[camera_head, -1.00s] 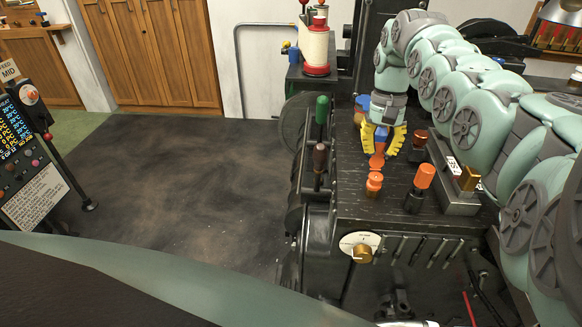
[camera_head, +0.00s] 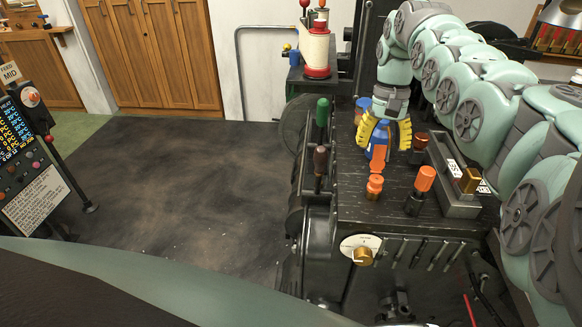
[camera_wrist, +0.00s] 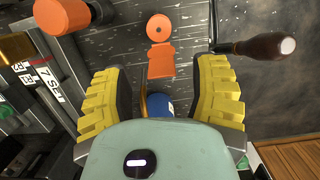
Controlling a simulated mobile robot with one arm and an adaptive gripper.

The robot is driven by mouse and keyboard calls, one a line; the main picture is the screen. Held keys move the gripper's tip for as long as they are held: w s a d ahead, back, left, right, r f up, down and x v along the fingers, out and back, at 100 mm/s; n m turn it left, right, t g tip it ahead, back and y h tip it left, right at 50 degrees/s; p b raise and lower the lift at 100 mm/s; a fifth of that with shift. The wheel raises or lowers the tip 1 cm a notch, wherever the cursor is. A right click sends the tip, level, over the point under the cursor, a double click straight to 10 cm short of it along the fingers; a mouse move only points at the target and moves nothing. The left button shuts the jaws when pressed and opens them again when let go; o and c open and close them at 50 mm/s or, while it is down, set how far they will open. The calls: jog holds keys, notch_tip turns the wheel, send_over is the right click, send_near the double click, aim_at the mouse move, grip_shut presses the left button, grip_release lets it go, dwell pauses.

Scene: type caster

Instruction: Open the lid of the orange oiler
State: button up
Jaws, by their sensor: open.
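A small orange oiler (camera_head: 374,185) with a round cap stands on the dark bench top, just in front of my gripper (camera_head: 382,152). In the wrist view its round orange cap (camera_wrist: 158,28) shows at the top middle. My gripper points down with its yellow-padded fingers spread open. An orange piece (camera_wrist: 160,62) lies between and beyond the fingertips in the wrist view. A blue part (camera_wrist: 158,106) shows below it, partly hidden by the wrist. I cannot tell whether the orange and blue pieces belong together. The fingers do not visibly grip anything.
A taller orange-topped knob (camera_head: 423,179) stands to the right of the oiler. A metal tray (camera_head: 455,200) with white labels and a brass block is farther right. Green (camera_head: 322,111) and brown (camera_head: 320,158) lever handles rise at the left edge. A blue cup (camera_head: 361,106) stands behind.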

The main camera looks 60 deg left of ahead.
jog(key=shift+w+a+r, duration=0.1)
jog(key=shift+a+r, duration=0.05)
jog(key=shift+r, duration=0.75)
jog(key=shift+w+a+r, duration=0.1)
jog(key=shift+a+r, duration=0.05)
jog(key=shift+r, duration=0.8)
jog(key=shift+a+r, duration=0.15)
jog(key=shift+r, duration=0.75)
